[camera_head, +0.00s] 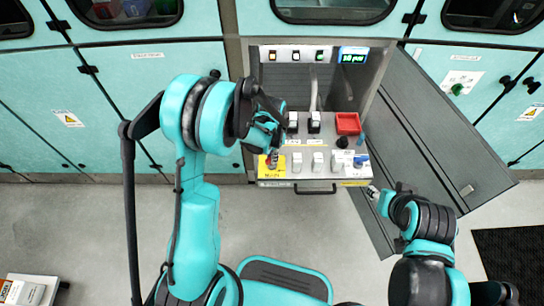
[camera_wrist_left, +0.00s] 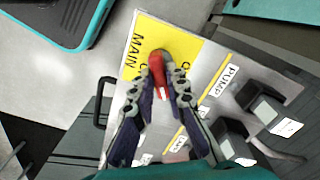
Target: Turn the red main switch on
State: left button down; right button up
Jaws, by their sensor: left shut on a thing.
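The red main switch (camera_wrist_left: 157,68) sits on a yellow plate (camera_wrist_left: 145,32) lettered MAIN, at the left front corner of the pulled-out panel. Its red handle lies between the two fingers of my left gripper (camera_wrist_left: 161,90), which is shut on it. The position lettering beside the switch is partly hidden by the fingers. In the head view my left gripper (camera_head: 272,156) reaches down over the yellow plate (camera_head: 268,172) and covers most of the switch. My right gripper (camera_head: 374,192) is near the panel's right front corner, away from the switch; its fingers are too small to read.
An open grey door (camera_head: 435,130) is at the right. A black handle (camera_head: 316,190) is on the panel front.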

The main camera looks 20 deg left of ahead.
pick_arm(q)
jog(key=n+b, duration=0.1)
jog(key=n, duration=0.4)
jog(key=shift+n, duration=0.3)
jog(key=n, duration=0.5)
jog(key=shift+n+b, duration=0.3)
jog(key=shift+b, duration=0.05)
jog(key=c, duration=1.5)
grip_release()
jog(key=shift+c, duration=0.2)
notch_tip(320, 180, up, 12)
